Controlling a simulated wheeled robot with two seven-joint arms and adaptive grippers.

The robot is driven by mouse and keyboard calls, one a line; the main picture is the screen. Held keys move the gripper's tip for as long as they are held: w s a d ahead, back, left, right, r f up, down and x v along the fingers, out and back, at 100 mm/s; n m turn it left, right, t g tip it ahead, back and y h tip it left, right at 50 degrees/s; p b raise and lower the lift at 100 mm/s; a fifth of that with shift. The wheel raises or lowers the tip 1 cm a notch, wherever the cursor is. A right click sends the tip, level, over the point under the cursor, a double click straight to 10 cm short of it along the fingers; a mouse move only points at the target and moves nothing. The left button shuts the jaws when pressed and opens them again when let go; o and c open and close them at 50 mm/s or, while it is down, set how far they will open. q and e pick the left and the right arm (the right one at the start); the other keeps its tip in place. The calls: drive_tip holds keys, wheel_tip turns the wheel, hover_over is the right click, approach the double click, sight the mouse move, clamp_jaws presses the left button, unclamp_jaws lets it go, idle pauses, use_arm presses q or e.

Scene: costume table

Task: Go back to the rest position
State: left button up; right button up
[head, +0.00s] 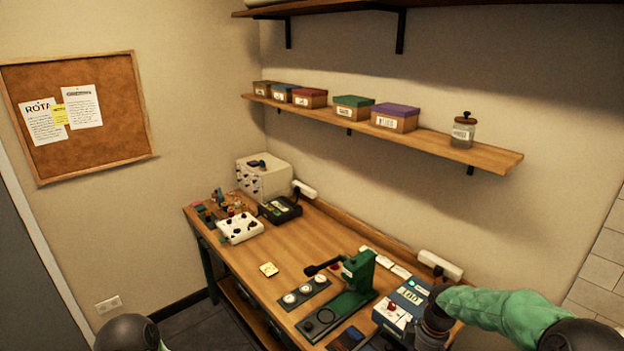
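My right arm comes in from the right with a green sleeve, and my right gripper (425,338) points down at the bottom edge of the picture, over the near right end of the wooden workbench (320,240). Its fingertips are dark and partly cut off, so I cannot tell whether it is open or holds anything. It is beside a blue device with a display (404,302), partly in front of it. Of my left arm only a dark rounded joint shows at the bottom left; my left gripper is out of view.
A green press (352,285) stands on the bench, left of the blue device, with a dark strip of round white pieces (304,294) beside it. A wall shelf (440,142) holds lidded boxes.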

drive_tip(key=s+a+f+m+y, duration=0.1)
drive_tip(key=s+a+f+m, duration=0.2)
drive_tip(key=s+a+f, duration=0.35)
drive_tip(key=s+a+f+m+y, duration=0.1)
drive_tip(key=s+a+f+m, duration=0.2)
drive_tip(key=f, duration=0.7)
drive_tip(key=s+a+f+m, duration=0.3)
drive_tip(key=s+a+f, duration=0.1)
drive_tip(key=s, duration=0.4)
drive_tip(key=s+a+f+m, duration=0.3)
drive_tip(key=s+m, duration=0.1)
drive_tip(key=s, duration=0.4)
wheel_tip(320, 180, down, 15)
drive_tip(key=w+a+n+b, duration=0.1)
drive_tip(key=b, duration=1.5)
drive_tip(key=shift+w+a+y+b, duration=0.35)
drive_tip(key=shift+a+y+b, duration=0.05)
drive_tip(key=shift+f, duration=0.1)
